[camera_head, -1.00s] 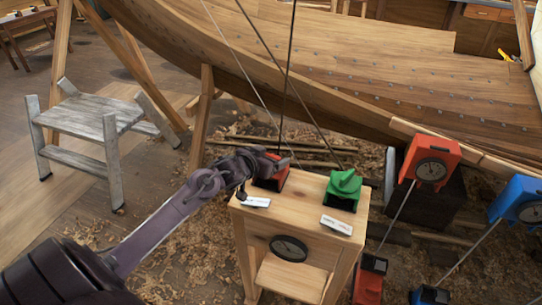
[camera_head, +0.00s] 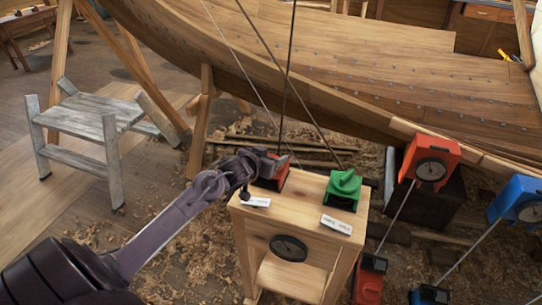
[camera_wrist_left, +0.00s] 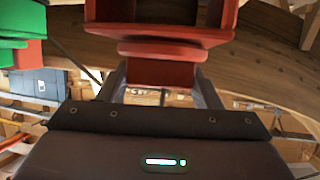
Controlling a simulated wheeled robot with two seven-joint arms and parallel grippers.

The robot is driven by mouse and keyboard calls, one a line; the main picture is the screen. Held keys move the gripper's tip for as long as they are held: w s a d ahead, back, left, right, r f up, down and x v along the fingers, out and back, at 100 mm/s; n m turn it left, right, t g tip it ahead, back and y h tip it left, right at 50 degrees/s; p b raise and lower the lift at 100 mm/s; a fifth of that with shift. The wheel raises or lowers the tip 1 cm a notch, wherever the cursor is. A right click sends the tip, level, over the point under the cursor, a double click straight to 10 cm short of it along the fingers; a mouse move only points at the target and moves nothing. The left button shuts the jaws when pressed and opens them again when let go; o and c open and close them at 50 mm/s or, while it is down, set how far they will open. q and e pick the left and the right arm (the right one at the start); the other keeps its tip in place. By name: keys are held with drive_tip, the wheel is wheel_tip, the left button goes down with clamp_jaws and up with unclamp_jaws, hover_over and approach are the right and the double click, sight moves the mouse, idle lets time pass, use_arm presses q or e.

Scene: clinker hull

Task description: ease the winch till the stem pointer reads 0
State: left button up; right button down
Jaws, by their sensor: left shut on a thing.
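A wooden stand (camera_head: 305,215) carries a red winch (camera_head: 273,180) and a green winch (camera_head: 344,188) on its top. My left gripper (camera_head: 262,163) is shut on the red winch's upper part. In the left wrist view the red part (camera_wrist_left: 160,72) sits between my two fingers, and the green winch (camera_wrist_left: 22,35) shows at the left edge. A round black dial (camera_head: 289,248) is on the stand's front; its reading is too small to tell. Gauges sit on a red box (camera_head: 431,160) and a blue box (camera_head: 520,205) at the right. My right gripper is not in view.
White labels (camera_head: 336,224) lie on the stand top. Taut lines rise from the winches past the planked hull (camera_head: 350,75). A grey step stool (camera_head: 85,125) stands at left, and a dark block (camera_head: 440,195) is behind the red gauge box. Shavings cover the floor.

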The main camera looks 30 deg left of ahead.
use_arm(q)
drive_tip(key=n+g+y, duration=0.1)
drive_tip(key=n+y, duration=0.3)
drive_tip(key=shift+d+y, duration=0.15)
drive_tip(key=shift+y, duration=0.25)
drive_tip(key=n+g+y+p, duration=0.1)
drive_tip(key=n+y, duration=0.1)
drive_tip(key=shift+n+g+p, duration=0.3)
drive_tip(key=shift+n, duration=0.1)
drive_tip(key=shift+n+g+y+p, duration=0.3)
drive_tip(key=shift+n+g+y, duration=0.15)
drive_tip(key=shift+y, duration=0.35)
drive_tip(key=o, duration=1)
drive_tip(key=v, duration=0.7)
drive_tip(key=shift+s, duration=0.25)
